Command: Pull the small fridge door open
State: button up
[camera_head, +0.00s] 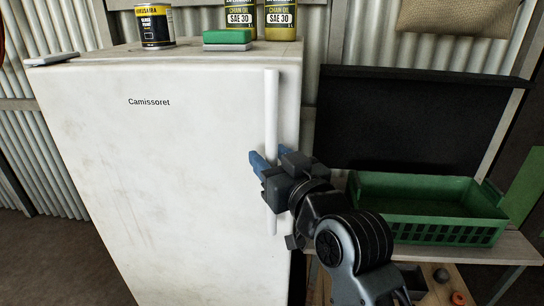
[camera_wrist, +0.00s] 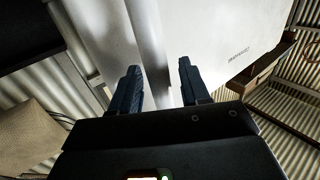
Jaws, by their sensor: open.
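The small white fridge (camera_head: 165,180) stands upright with its door shut, the name "Camissoret" on its front. Its long vertical white handle (camera_head: 271,110) runs along the right edge of the door. My gripper (camera_head: 259,167) is at the handle's lower half, its blue fingers pointing at the door. In the wrist view my gripper (camera_wrist: 158,85) is open, and the handle (camera_wrist: 148,45) runs between the two fingers. A gap shows on each side of the handle. Whether a finger touches the door (camera_wrist: 215,40) cannot be told.
A green crate (camera_head: 425,228) sits on a wooden bench (camera_head: 510,247) to the right. Floor (camera_head: 60,255) at the left is clear.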

grip_shut()
dwell(0.5)
